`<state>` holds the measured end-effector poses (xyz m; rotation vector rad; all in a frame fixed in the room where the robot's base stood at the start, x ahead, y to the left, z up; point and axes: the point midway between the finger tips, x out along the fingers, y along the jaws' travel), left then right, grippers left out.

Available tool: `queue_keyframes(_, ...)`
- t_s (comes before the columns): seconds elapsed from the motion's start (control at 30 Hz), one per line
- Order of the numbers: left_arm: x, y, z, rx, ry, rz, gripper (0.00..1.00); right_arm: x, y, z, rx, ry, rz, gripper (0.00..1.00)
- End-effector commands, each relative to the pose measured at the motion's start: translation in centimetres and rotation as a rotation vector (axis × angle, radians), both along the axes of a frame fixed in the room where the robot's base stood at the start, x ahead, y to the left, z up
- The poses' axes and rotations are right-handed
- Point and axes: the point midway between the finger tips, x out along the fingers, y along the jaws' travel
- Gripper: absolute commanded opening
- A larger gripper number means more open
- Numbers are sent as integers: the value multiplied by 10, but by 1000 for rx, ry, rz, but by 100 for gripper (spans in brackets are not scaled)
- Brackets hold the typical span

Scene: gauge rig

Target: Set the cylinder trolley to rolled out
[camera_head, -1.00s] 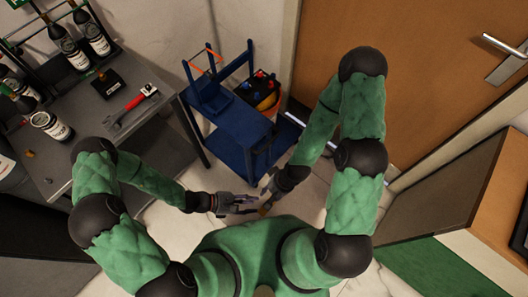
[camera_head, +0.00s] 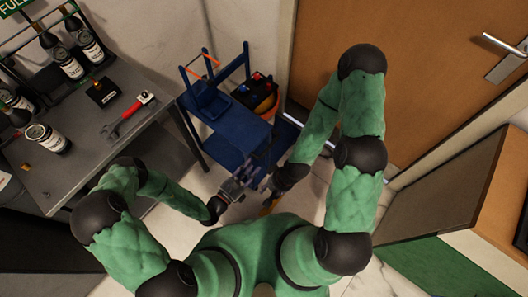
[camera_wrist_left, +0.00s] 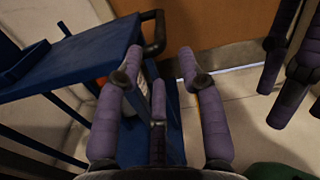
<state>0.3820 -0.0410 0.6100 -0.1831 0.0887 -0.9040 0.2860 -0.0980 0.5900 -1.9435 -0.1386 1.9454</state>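The blue cylinder trolley (camera_head: 236,138) stands against the back wall, between the grey bench and the door. In the left wrist view its blue shelf (camera_wrist_left: 75,62) ends in a black handle bar (camera_wrist_left: 158,32). My left gripper (camera_head: 258,178) is at the trolley's near side; in its wrist view (camera_wrist_left: 158,62) the purple fingers are apart, with the handle just beyond the tips and nothing visibly gripped. My right gripper (camera_head: 270,203) hangs low just right of the left one. Its purple fingers show at the wrist view's right edge, but their opening is unclear.
The grey bench (camera_head: 75,175) on the left carries bottles and a red-handled wrench (camera_head: 128,116). A wooden door (camera_head: 420,80) is at the back right. Pale floor lies in front of the trolley.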

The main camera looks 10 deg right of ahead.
Motion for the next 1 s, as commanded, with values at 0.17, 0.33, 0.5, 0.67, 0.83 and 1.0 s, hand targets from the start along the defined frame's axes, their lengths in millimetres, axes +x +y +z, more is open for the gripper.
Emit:
queue_keyframes(0.17,13,-19,-1,0,-2,-5,39,0,0,-6,0,0,0,40)
queue_keyframes(0.33,26,-36,-1,0,-2,-7,39,0,0,-12,0,0,0,40)
queue_keyframes(0.5,39,-52,-1,0,-3,-5,39,0,0,-17,0,0,0,40)
queue_keyframes(0.67,48,-63,-1,1,-2,-4,39,0,0,-21,0,0,0,40)
queue_keyframes(0.83,53,-69,0,0,-1,-2,39,0,0,-22,0,0,0,40)
queue_keyframes(1.0,54,-70,0,0,-1,-1,39,0,0,-22,0,0,0,40)
